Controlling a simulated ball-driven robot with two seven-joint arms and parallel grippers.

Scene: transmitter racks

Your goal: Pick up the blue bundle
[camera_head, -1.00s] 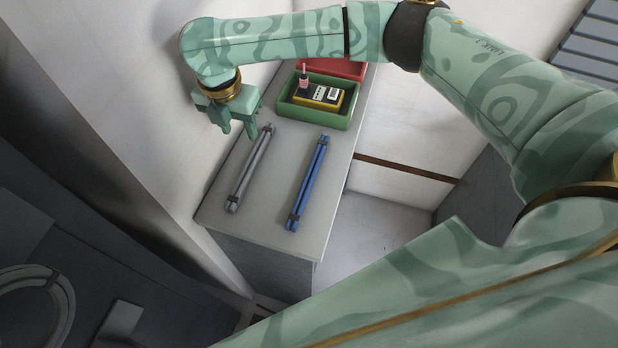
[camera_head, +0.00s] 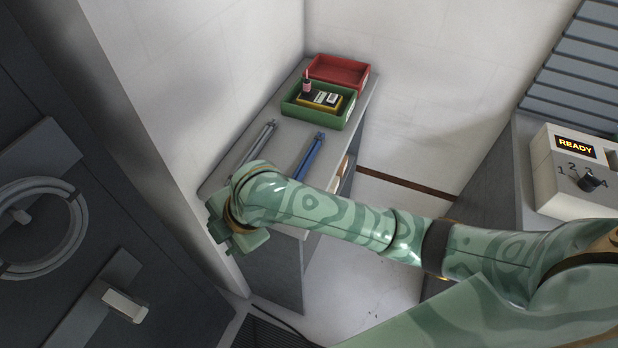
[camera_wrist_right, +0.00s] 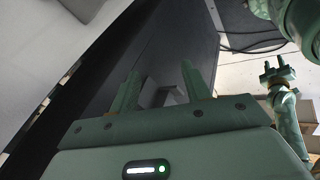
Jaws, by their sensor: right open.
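The blue bundle (camera_head: 309,158) lies lengthwise on the grey bench top (camera_head: 290,131). My right arm crosses in front and hides its near end. My right gripper (camera_head: 222,238) is beyond the bench's near left corner, left of and nearer than the bundle, and not touching it. In the right wrist view my right gripper (camera_wrist_right: 158,82) has its two fingers apart with nothing between them. The blue bundle does not show there. My left gripper (camera_wrist_right: 274,68) shows small at the right of that view, its fingers apart and empty.
A grey bundle (camera_head: 262,141) lies left of the blue one. A green tray (camera_head: 317,116) with a yellow-black device (camera_head: 322,100) and a red tray (camera_head: 339,72) stand at the bench's far end. A wall borders the bench's left. A control box (camera_head: 570,160) reading READY is at right.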

